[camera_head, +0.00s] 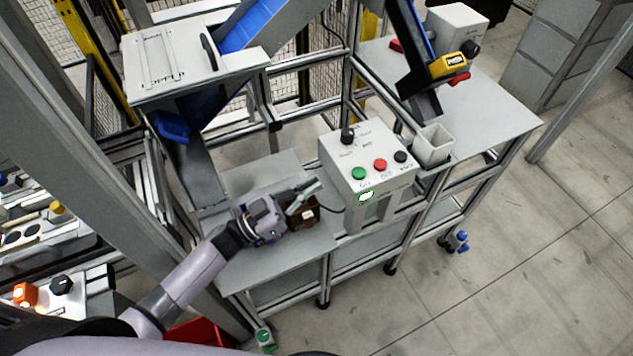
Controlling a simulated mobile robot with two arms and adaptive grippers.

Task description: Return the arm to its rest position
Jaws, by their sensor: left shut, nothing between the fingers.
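My left arm comes in from the lower left and reaches over the grey bench top (262,268). My left gripper (311,190) is at its end, above the bench, with its fingers pointing right toward the control box. The fingers look shut and hold nothing. A small dark brown block (304,215) sits just below the fingers, partly hidden by the gripper; I cannot tell whether they touch. My right gripper is not in view.
A control box (343,172) with green, red and black buttons stands close right of the gripper. A white open container (433,146) is beyond it. A blue chute (245,27) and metal frame posts rise behind. Grey floor (480,300) is open at lower right.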

